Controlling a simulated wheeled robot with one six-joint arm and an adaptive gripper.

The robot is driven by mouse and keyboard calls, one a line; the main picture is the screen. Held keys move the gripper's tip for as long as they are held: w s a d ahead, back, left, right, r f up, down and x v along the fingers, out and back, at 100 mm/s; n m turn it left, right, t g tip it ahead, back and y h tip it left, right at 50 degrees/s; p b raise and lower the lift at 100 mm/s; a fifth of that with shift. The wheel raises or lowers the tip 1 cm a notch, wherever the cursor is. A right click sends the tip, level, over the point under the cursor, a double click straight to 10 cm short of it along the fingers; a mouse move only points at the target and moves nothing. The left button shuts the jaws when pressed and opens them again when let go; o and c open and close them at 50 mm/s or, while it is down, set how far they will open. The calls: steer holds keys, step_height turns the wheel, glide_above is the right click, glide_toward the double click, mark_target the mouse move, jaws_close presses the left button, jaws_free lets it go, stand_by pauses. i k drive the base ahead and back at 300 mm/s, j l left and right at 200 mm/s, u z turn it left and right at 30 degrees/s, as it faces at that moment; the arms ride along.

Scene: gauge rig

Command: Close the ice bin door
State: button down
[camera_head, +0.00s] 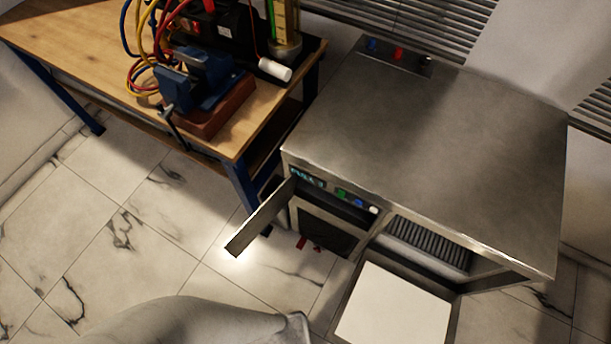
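A stainless steel machine (430,140) stands at the right, with a small display and coloured buttons on its front. Below its top at the right front is an opening with a dark ribbed grille (430,243). A panel with a white inner face (395,308) is swung out and down in front of this opening; it looks like the ice bin door, standing open. A second, narrow door (262,217) stands open at the machine's left front, seen nearly edge-on. The lower edge of the white-faced panel is cut off by the picture. My gripper is not in view.
A wooden workbench (75,50) with blue legs stands at the left. It carries a blue vise (200,78), hoses and a gauge rig. Small red items (308,244) show low by the left compartment. The marble-tiled floor (130,230) at the left is clear.

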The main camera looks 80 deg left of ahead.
mark_target(384, 300)
steer(key=u, duration=1.3)
steer(key=k+j+u, duration=0.1)
steer(key=k+u, duration=0.25)
steer(key=k, duration=0.45)
steer(key=i+j+z, duration=0.1)
steer(key=j+z, duration=0.4)
steer(key=j, duration=0.5)
steer(key=k+j+z, duration=0.1)
steer(key=j+z, duration=0.4)
steer(key=j, duration=0.45)
steer(key=i+l+z, duration=0.3)
steer(key=i+l, duration=0.1)
steer(key=i, duration=0.1)
